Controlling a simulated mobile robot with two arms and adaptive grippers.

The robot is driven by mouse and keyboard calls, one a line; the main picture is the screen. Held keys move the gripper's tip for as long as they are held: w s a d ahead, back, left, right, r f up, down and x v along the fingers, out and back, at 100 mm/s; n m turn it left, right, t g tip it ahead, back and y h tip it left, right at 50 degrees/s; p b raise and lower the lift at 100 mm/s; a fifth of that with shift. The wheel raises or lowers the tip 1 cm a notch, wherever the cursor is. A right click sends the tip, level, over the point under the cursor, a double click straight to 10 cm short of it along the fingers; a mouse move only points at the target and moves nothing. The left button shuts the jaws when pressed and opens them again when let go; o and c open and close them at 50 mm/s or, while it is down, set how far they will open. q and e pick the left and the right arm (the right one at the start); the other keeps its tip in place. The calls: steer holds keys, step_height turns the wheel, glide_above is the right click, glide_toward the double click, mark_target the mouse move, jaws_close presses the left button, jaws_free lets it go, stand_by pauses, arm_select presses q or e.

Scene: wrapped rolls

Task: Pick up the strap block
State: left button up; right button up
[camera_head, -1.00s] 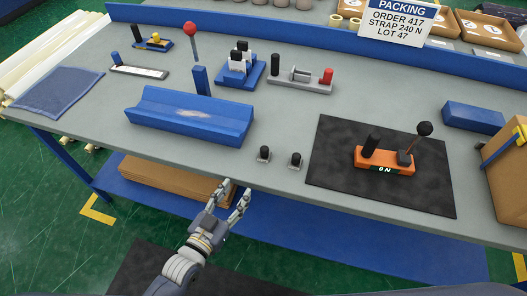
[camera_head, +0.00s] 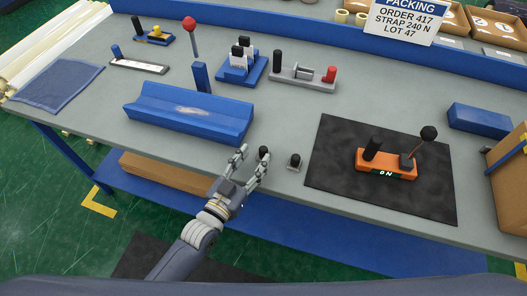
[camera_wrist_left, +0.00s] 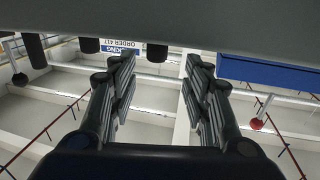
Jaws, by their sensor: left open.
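No part is labelled strap block. Two small grey blocks with black knobs stand near the table's front edge: a left one (camera_head: 263,152) and a right one (camera_head: 295,162). My left gripper (camera_head: 252,159) is open and empty at the front edge, its right fingertip close to the left block and partly covering it; I cannot tell if they touch. In the left wrist view, which looks upside down, the open fingers (camera_wrist_left: 157,78) frame a black knob (camera_wrist_left: 157,52). My right gripper is not in view.
A blue cradle (camera_head: 190,113) lies left of the blocks. A dark mat (camera_head: 330,180) with an orange device (camera_head: 386,163) lies to the right. A blue block (camera_head: 480,118) and a cardboard box (camera_head: 508,185) stand farther right. The table behind the small blocks is clear.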

mark_target(261, 152)
arm_select(q)
steer(key=x, duration=0.3)
steer(key=p+x, duration=0.1)
steer(key=x, duration=0.1)
steer(key=shift+w+d+f, duration=0.15)
steer(key=shift+d+f, duration=0.1)
steer(key=shift+d, duration=0.1)
steer(key=shift+c, duration=0.6)
jaws_close()
